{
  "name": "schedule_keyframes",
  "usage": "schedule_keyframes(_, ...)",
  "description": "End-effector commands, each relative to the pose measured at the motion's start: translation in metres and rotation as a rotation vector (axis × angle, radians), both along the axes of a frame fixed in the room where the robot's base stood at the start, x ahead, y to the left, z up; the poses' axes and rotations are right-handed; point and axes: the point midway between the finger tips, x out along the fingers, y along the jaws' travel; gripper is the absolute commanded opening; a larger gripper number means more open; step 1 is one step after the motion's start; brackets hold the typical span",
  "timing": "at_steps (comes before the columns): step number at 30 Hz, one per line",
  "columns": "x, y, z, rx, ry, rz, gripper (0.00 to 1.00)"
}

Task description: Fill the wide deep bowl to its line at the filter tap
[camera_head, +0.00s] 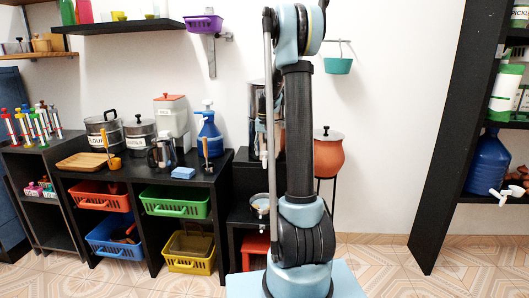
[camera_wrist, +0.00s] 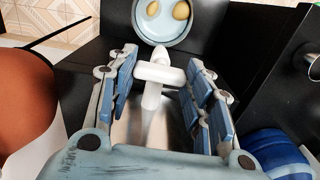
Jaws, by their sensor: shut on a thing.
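A white tap (camera_wrist: 158,74) with a crossbar handle lies between the fingers of my gripper (camera_wrist: 158,85) in the wrist view. My gripper is shut on this tap, though the exact finger contact is hard to see. A pale blue round bowl (camera_wrist: 163,40) stands just beyond the tap, on a black surface. Two yellowish round shapes show inside it. Its line and water level cannot be made out. In the head view a bowl (camera_head: 261,213) stands on a low black stand, left of my arm. My gripper and most of the steel filter (camera_head: 258,104) are hidden behind my arm there.
An orange-brown clay pot (camera_head: 328,157) on a thin stand is right of my arm; it fills the left edge of the wrist view (camera_wrist: 22,100). A black counter (camera_head: 140,177) with pots and baskets is on the left. A blue jug (camera_head: 487,165) stands on the right shelf.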

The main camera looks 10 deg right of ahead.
Motion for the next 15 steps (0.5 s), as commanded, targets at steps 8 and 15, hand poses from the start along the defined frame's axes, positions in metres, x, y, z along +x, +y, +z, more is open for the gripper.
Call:
schedule_keyframes(8,0.0001,0.0005,0.0000,0.001,0.000,0.000,0.62)
schedule_keyframes(15,0.0000,0.0003,0.0000,0.001,0.000,0.001,0.67)
